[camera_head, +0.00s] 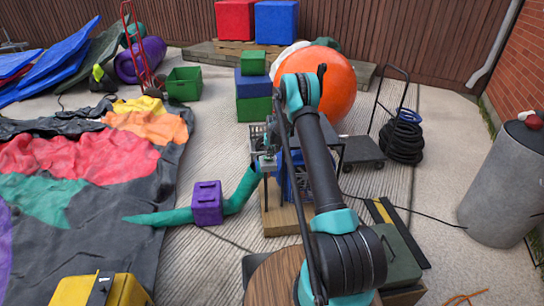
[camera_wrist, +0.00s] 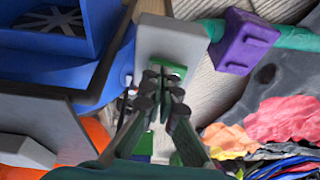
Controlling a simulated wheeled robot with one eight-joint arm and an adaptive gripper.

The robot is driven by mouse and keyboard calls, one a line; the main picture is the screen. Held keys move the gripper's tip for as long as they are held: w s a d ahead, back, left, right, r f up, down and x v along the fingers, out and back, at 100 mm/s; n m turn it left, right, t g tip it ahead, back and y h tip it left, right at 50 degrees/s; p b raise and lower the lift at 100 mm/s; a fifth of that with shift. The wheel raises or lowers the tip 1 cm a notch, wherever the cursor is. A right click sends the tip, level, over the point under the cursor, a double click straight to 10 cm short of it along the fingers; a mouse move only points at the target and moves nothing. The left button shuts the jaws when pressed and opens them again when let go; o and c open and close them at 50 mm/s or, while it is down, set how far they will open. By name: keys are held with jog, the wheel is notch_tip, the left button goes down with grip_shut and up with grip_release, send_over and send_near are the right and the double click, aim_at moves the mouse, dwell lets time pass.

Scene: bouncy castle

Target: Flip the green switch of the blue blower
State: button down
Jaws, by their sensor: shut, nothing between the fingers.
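The blue blower (camera_head: 289,184) stands on a wooden pallet (camera_head: 279,222) in the head view, largely hidden behind my arm. In the wrist view its blue housing with a dark fan grille (camera_wrist: 85,48) fills the upper left. A pale grey box (camera_wrist: 170,36) stands beside the housing and bears the green switch (camera_wrist: 177,69). My gripper (camera_wrist: 164,78) is shut and empty, with its fingertips right over the green switch, partly covering it. I cannot tell whether they touch it or which way it is tipped. In the head view my gripper (camera_head: 268,150) points down by the blower.
A teal hose (camera_head: 238,198) runs through a purple box (camera_head: 207,203) to the deflated castle (camera_head: 85,165) at left. A grey platform cart (camera_head: 361,150), a black cable coil (camera_head: 401,140) and a grey cylinder (camera_head: 495,195) stand at right.

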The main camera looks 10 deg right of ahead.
dwell(0.3)
jog(key=w+d+v, duration=0.1)
jog(key=d+v, duration=0.1)
jog(key=v, duration=1.1)
jog(key=shift+d+r, duration=0.3)
jog(key=shift+r, duration=0.1)
